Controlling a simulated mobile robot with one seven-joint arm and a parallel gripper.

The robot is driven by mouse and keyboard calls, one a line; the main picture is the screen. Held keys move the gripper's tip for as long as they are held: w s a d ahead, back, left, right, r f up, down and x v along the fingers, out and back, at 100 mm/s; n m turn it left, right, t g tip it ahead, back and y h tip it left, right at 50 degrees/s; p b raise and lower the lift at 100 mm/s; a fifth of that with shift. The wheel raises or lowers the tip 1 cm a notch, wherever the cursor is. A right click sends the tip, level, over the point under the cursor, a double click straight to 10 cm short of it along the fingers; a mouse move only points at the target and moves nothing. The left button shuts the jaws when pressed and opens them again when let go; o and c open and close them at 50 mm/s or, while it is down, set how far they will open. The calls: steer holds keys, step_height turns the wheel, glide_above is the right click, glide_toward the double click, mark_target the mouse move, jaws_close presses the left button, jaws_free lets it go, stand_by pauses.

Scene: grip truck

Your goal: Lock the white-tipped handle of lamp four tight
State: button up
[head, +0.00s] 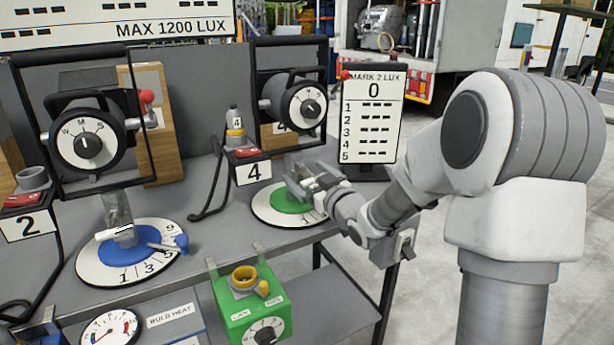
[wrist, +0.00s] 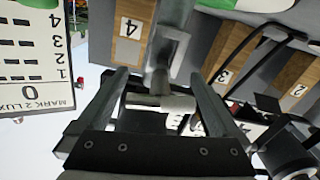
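Lamp four (head: 303,105) hangs in its black frame at the back right of the bench, behind the "4" plate (head: 254,172). My gripper (head: 308,180) is above the green-centred dial (head: 273,208) below that lamp. In the wrist view my gripper (wrist: 158,76) has its two fingers wide apart. The white-tipped handle (wrist: 180,103) lies crosswise between them, its grey part to the left and white tip to the right. I cannot tell whether either finger touches it. In the head view my gripper hides most of this handle.
Lamp two (head: 87,145) stands at the left above a blue-centred dial (head: 150,262) with its own white-tipped handle (head: 112,232). A green box (head: 238,320) with a yellow ring is at the front edge. A "MARK 2 LUX" board (head: 374,125) stands behind my gripper.

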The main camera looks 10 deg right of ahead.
steer(key=shift+s, duration=0.1)
steer(key=b+v, duration=0.3)
steer(key=v, duration=1.4)
steer(key=shift+b, duration=0.3)
